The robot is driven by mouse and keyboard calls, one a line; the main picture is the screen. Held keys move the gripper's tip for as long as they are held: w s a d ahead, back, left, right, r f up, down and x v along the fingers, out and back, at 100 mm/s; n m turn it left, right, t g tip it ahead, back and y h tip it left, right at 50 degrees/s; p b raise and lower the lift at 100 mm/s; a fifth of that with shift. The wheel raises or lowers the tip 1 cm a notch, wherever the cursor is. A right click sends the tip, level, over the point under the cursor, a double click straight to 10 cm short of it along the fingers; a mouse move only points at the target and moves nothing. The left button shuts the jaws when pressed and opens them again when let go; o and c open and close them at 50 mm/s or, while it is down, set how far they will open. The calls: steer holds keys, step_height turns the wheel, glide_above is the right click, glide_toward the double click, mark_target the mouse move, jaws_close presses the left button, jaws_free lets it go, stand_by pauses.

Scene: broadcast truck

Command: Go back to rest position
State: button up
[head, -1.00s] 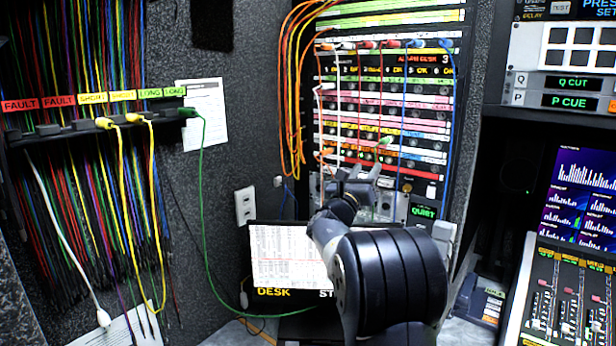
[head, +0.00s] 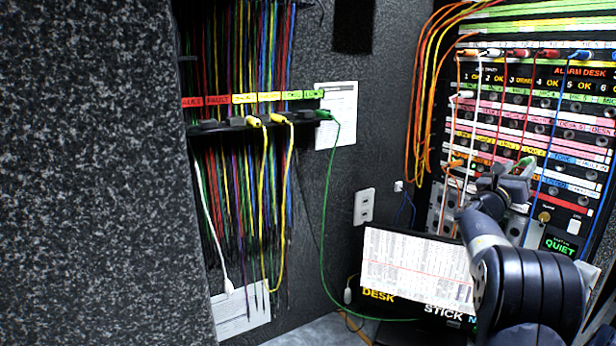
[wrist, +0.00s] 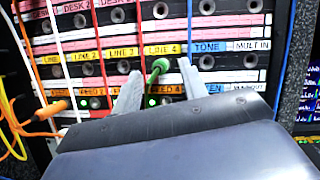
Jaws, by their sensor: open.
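My gripper (head: 517,170) is in front of the patch panel (head: 573,222) at the right of the head view. In the wrist view my gripper (wrist: 158,88) is open, with one grey finger on each side of a green plug (wrist: 158,68). A gap shows between the plug and each finger. The plug sits at the panel below the LINE 4 label, tilted, its front end hidden against the jacks. In the head view the green plug (head: 525,162) shows just above my gripper.
Orange cables (head: 411,110) and white, red and blue cords hang across the panel close to my gripper. A tilted list screen (head: 415,268) stands below. A cable rack (head: 210,128) with yellow and green plugs is left. A speckled wall (head: 95,170) fills the far left.

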steer(key=shift+d, duration=0.1)
steer(key=b+v, duration=0.4)
steer(key=v, duration=0.6)
steer(key=p+x, duration=0.4)
steer(key=x, duration=0.6)
steer(key=s+a, duration=0.2)
steer(key=a, duration=0.1)
steer(key=shift+a, duration=0.2)
